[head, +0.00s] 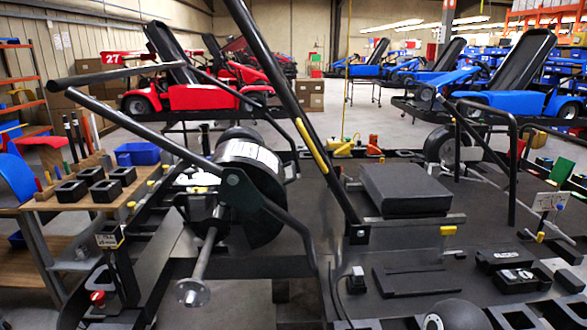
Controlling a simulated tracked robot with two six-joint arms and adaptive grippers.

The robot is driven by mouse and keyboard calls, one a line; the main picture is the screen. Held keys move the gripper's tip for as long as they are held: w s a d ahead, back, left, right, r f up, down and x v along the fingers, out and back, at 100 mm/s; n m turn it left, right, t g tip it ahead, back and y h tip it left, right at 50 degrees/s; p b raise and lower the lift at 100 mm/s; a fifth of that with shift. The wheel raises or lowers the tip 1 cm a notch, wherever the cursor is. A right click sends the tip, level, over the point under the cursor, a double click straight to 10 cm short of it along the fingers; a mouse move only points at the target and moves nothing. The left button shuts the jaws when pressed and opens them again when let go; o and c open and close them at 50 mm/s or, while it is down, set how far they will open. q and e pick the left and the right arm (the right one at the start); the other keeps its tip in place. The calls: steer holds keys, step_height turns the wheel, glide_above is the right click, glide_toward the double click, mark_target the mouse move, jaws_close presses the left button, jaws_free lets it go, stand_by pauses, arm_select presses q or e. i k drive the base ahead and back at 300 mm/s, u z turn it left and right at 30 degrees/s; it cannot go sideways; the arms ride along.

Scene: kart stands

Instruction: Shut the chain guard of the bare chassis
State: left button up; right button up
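The bare chassis in front of me is a black frame with tubes and a flat deck (300,262). A silver axle (207,250) with a round hub flange sticks out toward me at its left. A wide black wheel or drum (268,190) with a white label is behind the axle. A long black bar (285,85) with a yellow strip rises steeply from a bracket at the middle. I cannot tell for certain which part is the chain guard, or how far open it is. Neither of my grippers can be made out.
A wooden bench (125,195) with black square holders stands at the left. A black padded block (405,190) and several black boxes (513,280) lie on the dark surface at the right. A red kart (205,97) and blue karts (500,100) stand behind on stands.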

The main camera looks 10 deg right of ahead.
mark_target(263, 168)
steer(key=z, duration=0.35)
steer(key=i, duration=0.35)
steer(key=u, duration=0.75)
steer(key=k, duration=1.85)
steer(key=z, duration=0.35)
steer(key=i, duration=1)
steer(key=u, duration=0.15)
